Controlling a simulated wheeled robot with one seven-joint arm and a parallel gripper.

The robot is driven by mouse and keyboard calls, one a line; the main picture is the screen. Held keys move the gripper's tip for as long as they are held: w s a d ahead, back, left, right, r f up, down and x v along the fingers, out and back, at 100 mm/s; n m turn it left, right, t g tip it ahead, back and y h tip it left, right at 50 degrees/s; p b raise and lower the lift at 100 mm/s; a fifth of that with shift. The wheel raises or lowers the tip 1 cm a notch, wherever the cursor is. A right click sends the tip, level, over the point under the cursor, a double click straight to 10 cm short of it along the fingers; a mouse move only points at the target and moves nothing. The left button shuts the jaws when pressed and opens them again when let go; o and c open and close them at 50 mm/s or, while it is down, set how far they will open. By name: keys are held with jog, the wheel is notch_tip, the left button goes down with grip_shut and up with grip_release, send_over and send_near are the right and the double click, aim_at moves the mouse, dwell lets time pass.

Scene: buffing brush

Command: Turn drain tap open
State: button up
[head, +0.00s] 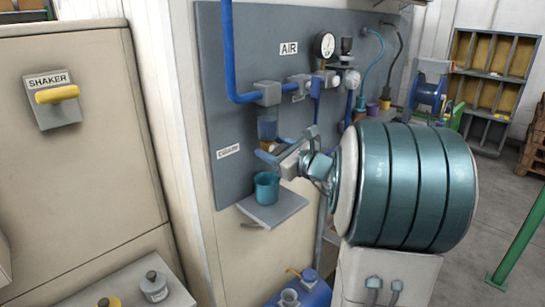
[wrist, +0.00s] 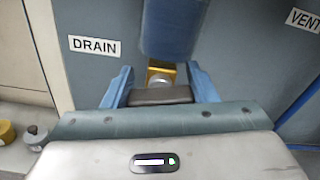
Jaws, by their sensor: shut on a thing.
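The drain tap sits under a blue filter bowl (head: 267,129) on the grey wall panel, beside the DRAIN label (wrist: 94,46). In the wrist view the tap shows a yellow body (wrist: 160,72) and a dark grey handle (wrist: 160,96) lying crosswise. My gripper (head: 274,150) reaches in from the right. In the wrist view its blue fingers (wrist: 160,88) stand on either side of the handle, shut on it. In the head view the fingers partly hide the tap. The tap's outlet is hidden.
A teal cup (head: 266,188) stands on a small grey shelf (head: 282,212) just below my gripper. Blue air pipes (head: 228,60) and gauges (head: 325,45) are above. A beige cabinet with a SHAKER lever (head: 58,94) is at left.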

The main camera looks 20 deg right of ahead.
dwell(0.3)
jog(key=o, duration=1)
jog(key=v, duration=1.3)
jog(key=shift+s+d+b, duration=0.1)
jog(key=shift+s+b, duration=0.25)
jog(key=shift+s, duration=0.05)
